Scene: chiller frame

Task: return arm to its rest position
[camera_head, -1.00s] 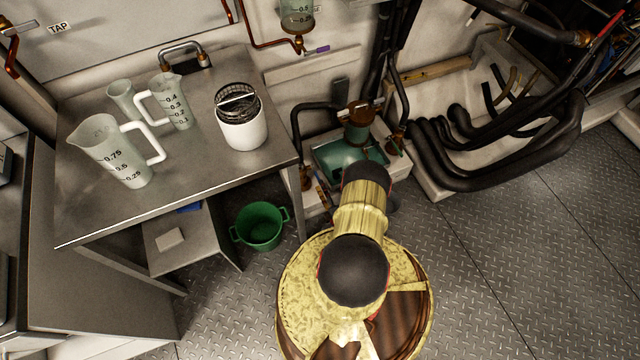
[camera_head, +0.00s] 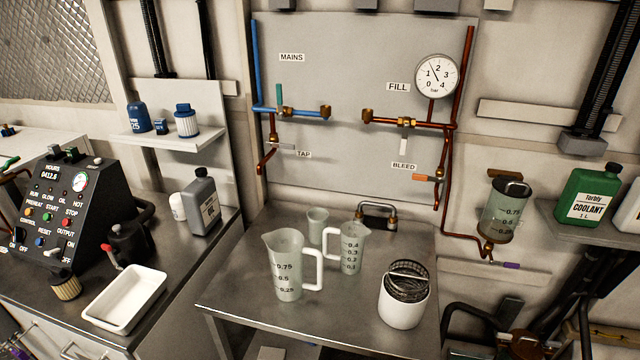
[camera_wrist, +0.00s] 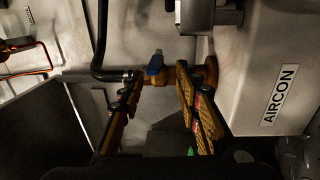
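My gripper (camera_wrist: 160,115) shows in the wrist view. Its two ridged yellow-and-black fingers stand apart with nothing between them. Beyond the fingertips there is a brass valve with a blue lever (camera_wrist: 155,62) on a dark pipe. I cannot tell whether the fingers touch the valve; they look apart from it. In the head view neither my arm nor my gripper shows.
A box marked AIRCON (camera_wrist: 268,75) is close on the right in the wrist view. In the head view, a steel table (camera_head: 345,318) bears a large jug (camera_head: 287,268), a smaller jug (camera_head: 351,250) and a white pot (camera_head: 402,305). A white tray (camera_head: 125,298) lies on the left counter.

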